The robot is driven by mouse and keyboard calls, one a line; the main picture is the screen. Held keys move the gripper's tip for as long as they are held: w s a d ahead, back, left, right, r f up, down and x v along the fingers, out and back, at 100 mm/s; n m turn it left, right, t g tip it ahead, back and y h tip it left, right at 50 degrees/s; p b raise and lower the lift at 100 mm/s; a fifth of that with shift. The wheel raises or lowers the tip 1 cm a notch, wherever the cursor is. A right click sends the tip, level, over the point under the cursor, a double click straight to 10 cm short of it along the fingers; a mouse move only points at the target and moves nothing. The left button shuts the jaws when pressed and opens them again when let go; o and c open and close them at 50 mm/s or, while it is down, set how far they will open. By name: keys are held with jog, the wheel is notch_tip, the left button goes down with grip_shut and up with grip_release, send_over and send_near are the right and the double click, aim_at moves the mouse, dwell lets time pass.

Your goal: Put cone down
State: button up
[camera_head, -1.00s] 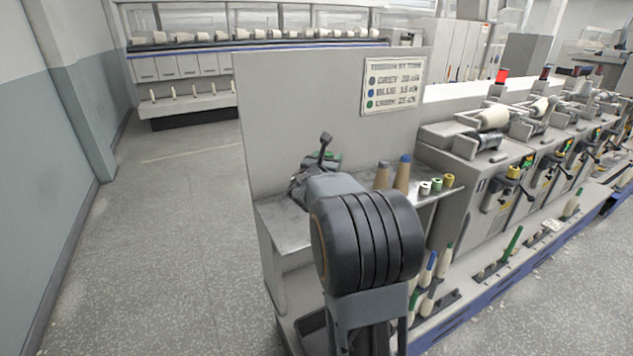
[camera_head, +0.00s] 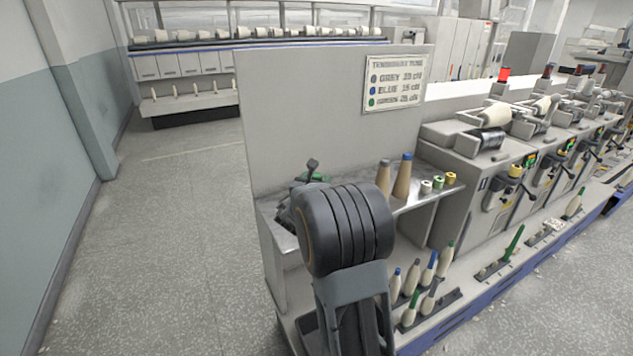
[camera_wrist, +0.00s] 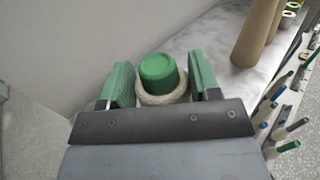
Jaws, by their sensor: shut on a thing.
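In the wrist view, a cream cone with a green top (camera_wrist: 158,72) stands between the two green fingers of my gripper (camera_wrist: 161,80). The gripper is shut on it. The cone's lower part is hidden by the gripper, so I cannot tell whether its base touches the metal shelf (camera_head: 408,207). In the head view, my gripper (camera_head: 312,178) is over the left part of this shelf, mostly hidden behind my dark arm, and the cone cannot be made out clearly.
A grey-topped brown cone (camera_head: 383,178) and a blue-topped brown cone (camera_head: 402,178) stand to the right on the shelf, beside small spools (camera_head: 438,183). A tall panel with a sign (camera_head: 394,82) rises behind. Several bobbins (camera_head: 429,270) stand in a lower tray at right.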

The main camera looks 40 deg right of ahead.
jog(key=shift+f, duration=0.1)
jog(key=o, duration=1.2)
jog(key=shift+o, duration=0.2)
